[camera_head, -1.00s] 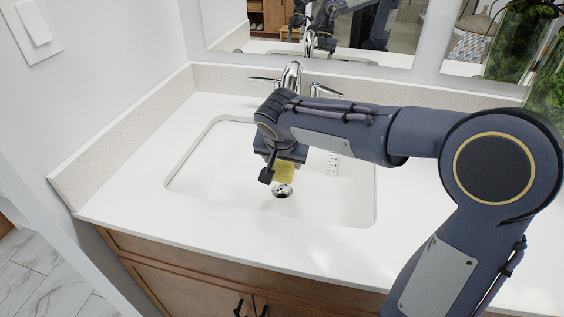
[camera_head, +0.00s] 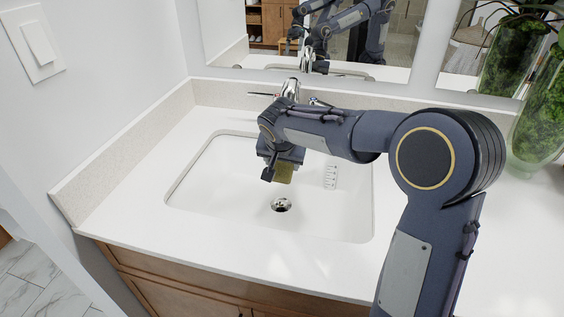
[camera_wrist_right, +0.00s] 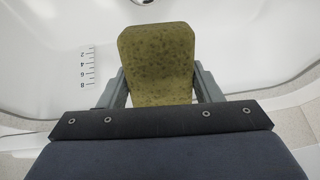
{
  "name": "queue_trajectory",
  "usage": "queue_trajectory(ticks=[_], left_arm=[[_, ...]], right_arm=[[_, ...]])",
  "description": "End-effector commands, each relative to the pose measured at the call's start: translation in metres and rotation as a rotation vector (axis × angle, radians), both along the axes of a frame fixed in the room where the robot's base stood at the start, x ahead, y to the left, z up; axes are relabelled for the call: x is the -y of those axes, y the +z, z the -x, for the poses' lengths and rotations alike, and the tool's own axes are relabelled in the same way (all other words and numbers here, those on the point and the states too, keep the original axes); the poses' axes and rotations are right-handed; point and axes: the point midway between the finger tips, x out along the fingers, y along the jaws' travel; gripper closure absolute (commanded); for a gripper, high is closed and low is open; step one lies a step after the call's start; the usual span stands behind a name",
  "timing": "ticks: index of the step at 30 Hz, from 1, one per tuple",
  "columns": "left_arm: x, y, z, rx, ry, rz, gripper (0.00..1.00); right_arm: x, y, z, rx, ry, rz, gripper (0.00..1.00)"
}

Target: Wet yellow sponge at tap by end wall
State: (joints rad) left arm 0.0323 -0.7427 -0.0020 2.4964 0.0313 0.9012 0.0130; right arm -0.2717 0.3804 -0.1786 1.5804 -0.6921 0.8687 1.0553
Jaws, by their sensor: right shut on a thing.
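My right gripper (camera_head: 275,173) reaches from the right over the sink basin (camera_head: 215,185) and is shut on the sponge (camera_head: 284,174). The sponge hangs below the tap, behind the drain in the picture. It is a dark, mottled olive yellow and stands between the two fingers in the right wrist view (camera_wrist_right: 157,60). The chrome tap (camera_head: 291,88) stands at the back of the sink near the left end wall. Its spout is mostly hidden by my right wrist, and I cannot make out a water stream. My left gripper is not in view.
The drain (camera_head: 281,204) is clear below the sponge. A strip with marks (camera_head: 330,177) shows on the basin's right side. White counter (camera_head: 140,205) surrounds the sink. A mirror (camera_head: 330,50) is behind, and a glass vase with greenery (camera_head: 540,120) stands at the right.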

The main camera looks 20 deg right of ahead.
Motion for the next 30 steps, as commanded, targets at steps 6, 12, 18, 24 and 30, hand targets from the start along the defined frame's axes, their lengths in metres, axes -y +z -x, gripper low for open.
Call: queue_trajectory(ticks=[6,12,18,24,30], left_arm=[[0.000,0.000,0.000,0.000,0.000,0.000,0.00],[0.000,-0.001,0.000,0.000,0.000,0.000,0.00],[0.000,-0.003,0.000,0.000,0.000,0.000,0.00],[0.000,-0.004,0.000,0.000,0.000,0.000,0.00],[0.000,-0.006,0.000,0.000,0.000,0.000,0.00]], right_arm=[[0.000,0.000,0.000,0.000,0.000,0.000,0.60],[0.001,0.000,0.001,0.000,-0.001,0.000,0.60],[0.007,0.000,0.004,0.000,-0.002,-0.001,0.60],[0.011,0.000,0.006,0.000,0.001,-0.001,0.60],[0.009,-0.001,0.008,0.001,0.000,-0.001,0.60]])
